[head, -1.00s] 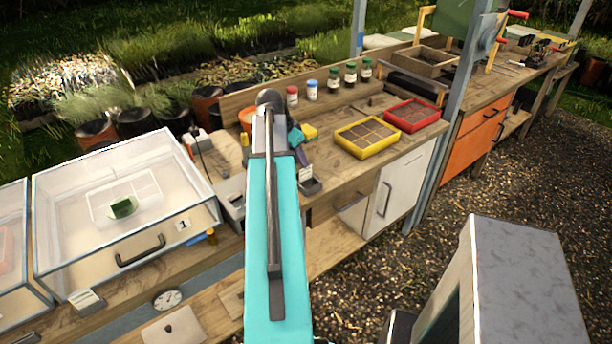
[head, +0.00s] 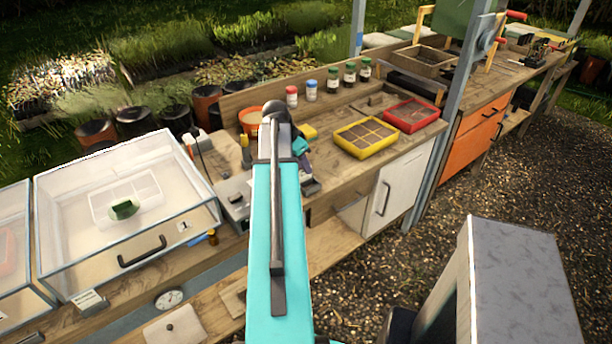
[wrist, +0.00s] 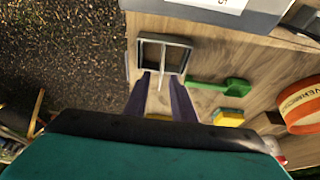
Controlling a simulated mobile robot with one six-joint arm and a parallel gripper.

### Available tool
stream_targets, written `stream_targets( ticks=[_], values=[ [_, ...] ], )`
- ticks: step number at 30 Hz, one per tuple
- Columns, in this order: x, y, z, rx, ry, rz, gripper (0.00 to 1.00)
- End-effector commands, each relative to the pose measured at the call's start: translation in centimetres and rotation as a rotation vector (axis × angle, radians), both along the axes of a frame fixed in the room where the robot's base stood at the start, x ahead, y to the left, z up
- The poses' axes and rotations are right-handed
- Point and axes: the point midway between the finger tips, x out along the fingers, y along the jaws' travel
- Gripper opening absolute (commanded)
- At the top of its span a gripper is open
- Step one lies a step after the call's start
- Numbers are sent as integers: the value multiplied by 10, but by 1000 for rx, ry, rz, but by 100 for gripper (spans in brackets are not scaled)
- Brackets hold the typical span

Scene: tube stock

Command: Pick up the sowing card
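In the wrist view, a thin pale upright piece (wrist: 162,82), which may be the sowing card seen edge-on, stands at a grey holder (wrist: 187,57) with dark openings. My gripper (wrist: 160,77) has its two purple fingers apart, one on each side of this piece; I cannot tell whether they touch it. In the head view, my gripper (head: 304,162) is low over the bench, beside the small grey holder (head: 311,187) at its front edge. My arm and gripper hide most of the card there.
A green tool (wrist: 222,88), a yellow block (wrist: 228,117) and an orange pot (wrist: 303,105) lie close by. A grey device (head: 234,196) stands left of the arm. Yellow (head: 366,138) and red (head: 411,114) seed trays stand to the right.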

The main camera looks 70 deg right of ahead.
Motion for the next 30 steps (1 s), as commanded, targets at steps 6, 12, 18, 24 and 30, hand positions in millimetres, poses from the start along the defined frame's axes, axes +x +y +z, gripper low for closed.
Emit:
stream_targets(
  ticks=[6,12,18,24,30],
  values=[
    [-4,-7,-16,2,1,1,24],
    [-6,-10,-26,0,0,1,24],
    [-6,-10,-27,0,0,1,24],
    [-5,-10,-27,0,0,1,24],
    [-5,-10,-27,0,0,1,20]
  ],
)
